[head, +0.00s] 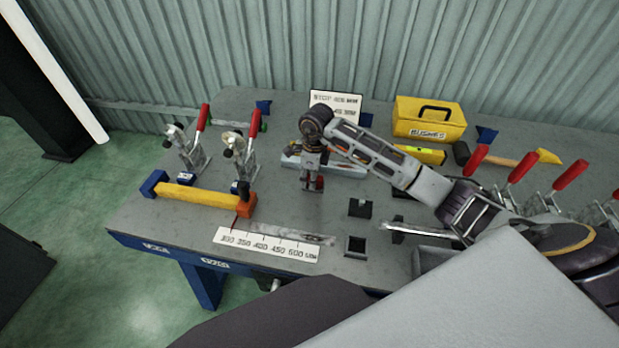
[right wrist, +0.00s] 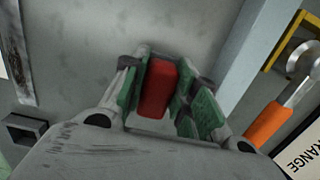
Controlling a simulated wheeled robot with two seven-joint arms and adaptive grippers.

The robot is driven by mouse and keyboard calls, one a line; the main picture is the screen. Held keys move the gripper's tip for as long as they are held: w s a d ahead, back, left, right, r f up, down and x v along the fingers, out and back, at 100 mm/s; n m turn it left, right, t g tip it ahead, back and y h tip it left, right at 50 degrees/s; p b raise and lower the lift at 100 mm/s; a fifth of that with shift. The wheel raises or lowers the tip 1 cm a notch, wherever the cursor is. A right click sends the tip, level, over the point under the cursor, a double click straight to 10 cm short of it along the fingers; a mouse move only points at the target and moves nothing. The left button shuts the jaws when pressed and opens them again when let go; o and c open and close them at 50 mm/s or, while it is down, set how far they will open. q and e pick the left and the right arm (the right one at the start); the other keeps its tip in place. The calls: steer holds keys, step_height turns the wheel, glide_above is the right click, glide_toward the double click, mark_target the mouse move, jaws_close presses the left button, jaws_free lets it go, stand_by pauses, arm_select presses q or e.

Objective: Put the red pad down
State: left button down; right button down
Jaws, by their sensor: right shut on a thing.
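The red pad (right wrist: 158,88) is between the two green-lined fingers of my right gripper (right wrist: 160,95) in the right wrist view. The gripper is shut on it. In the head view my right gripper (head: 312,182) points down over the middle of the table, and a small red part of the pad (head: 320,182) shows at its fingertips. I cannot tell whether the pad touches the table top. My left gripper is not in view.
The grey table (head: 300,210) carries a yellow bar (head: 195,196), a ruler plate (head: 267,243), square sockets (head: 356,246), a yellow toolbox (head: 428,119) and a hammer (head: 515,160). Red-handled clamps (head: 202,125) stand left and right. Bare table lies left of the gripper.

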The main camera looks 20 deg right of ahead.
steer(key=shift+f, duration=0.1)
steer(key=c, duration=1.1)
jaws_free()
steer(key=r, duration=1.2)
steer(key=shift+s+d+r, duration=0.1)
steer(key=shift+s+d, duration=0.25)
